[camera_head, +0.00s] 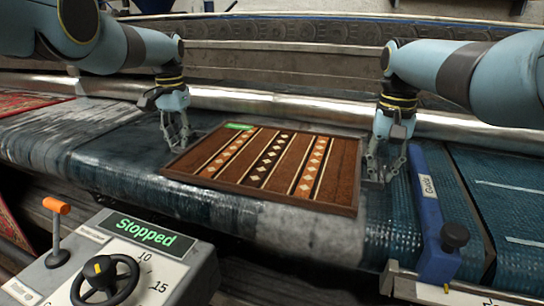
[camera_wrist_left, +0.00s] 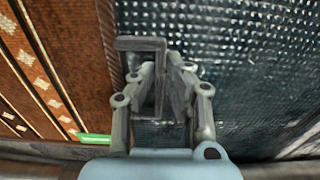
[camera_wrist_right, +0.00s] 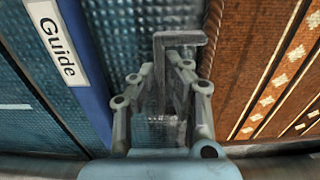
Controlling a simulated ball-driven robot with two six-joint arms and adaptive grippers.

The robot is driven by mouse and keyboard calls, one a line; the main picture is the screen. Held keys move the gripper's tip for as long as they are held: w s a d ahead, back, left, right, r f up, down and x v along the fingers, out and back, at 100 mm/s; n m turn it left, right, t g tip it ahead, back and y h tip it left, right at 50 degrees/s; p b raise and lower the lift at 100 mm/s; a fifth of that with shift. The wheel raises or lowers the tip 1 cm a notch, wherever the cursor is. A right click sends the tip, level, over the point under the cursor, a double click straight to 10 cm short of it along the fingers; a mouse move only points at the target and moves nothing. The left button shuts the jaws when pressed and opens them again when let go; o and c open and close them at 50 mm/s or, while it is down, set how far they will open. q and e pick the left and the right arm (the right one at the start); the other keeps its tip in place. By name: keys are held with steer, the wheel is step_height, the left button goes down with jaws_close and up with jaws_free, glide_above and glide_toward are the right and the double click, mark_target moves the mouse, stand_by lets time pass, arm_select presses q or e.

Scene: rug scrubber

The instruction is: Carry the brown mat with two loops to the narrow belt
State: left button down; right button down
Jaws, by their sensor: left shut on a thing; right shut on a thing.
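The brown mat (camera_head: 335,172) with diamond-patterned stripes lies on or just above the blue textured belt (camera_head: 115,150) in the head view. A grey loop (camera_wrist_left: 141,44) at its left edge shows in the left wrist view, and another grey loop (camera_wrist_right: 180,38) at its right edge shows in the right wrist view. My left gripper (camera_head: 183,142) is shut on the left loop. My right gripper (camera_head: 382,168) is shut on the right loop. The fingers partly hide both loops. I cannot tell for certain which belt section is the narrow belt.
A blue guide bar (camera_head: 431,205) marked "Guide" stands just right of my right gripper. Beyond it is a belt section (camera_head: 505,205) with white lines, clear of objects. A control box (camera_head: 150,240) reading "Stopped", with a lever and handwheel, stands front left. A metal roller (camera_head: 290,103) runs behind the mat.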

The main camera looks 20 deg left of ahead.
arm_select(q)
steer(key=shift+r, duration=0.1)
stand_by(0.3)
